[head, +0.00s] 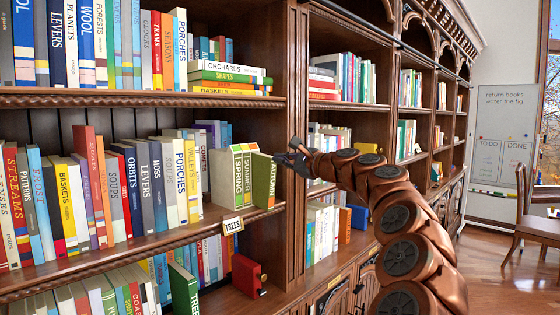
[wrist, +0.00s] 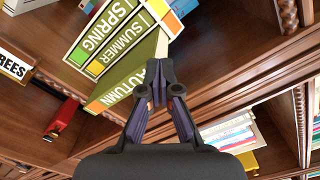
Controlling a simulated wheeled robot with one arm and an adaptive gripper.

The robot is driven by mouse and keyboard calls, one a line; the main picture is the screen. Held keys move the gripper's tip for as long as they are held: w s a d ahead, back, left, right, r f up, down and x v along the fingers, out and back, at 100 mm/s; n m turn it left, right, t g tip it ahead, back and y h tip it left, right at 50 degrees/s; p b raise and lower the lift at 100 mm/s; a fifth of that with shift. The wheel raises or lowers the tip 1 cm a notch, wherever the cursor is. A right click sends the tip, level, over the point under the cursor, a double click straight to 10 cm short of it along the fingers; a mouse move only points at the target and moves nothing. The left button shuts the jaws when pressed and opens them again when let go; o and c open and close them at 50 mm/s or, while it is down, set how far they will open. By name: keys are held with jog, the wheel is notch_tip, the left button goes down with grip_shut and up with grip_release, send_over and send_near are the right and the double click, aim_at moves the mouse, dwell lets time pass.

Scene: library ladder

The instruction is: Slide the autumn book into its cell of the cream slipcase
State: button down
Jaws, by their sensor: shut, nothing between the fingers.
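The cream slipcase (head: 217,178) stands on the middle shelf at the right end of the row. The spring book (head: 238,172) and the summer book (head: 247,170) sit in it side by side. The autumn book (head: 262,181), olive green, stands upright at their right and juts out past their spines; its lettered spine also shows in the wrist view (wrist: 122,96). How deep it sits in its cell is hidden. My gripper (head: 283,158) is shut and empty, its fingertips (wrist: 160,68) at the autumn book's spine; I cannot tell whether they touch.
A TREES label (head: 232,225) hangs on the shelf edge below the slipcase. A red bookend-like object (head: 248,275) stands on the shelf below. A wooden upright (head: 297,100) rises just right of the slipcase. Packed books (head: 145,185) fill the shelf to the left.

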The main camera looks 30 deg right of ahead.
aim_at(262, 155)
jog(key=shift+p+x, duration=2)
jog(key=shift+x, duration=2.15)
dwell(1.1)
jog(key=shift+s, duration=0.15)
jog(key=v, duration=1.4)
jog(key=shift+s, duration=0.35)
jog(key=shift+s+d, duration=0.1)
jog(key=shift+d, duration=0.15)
dwell(0.4)
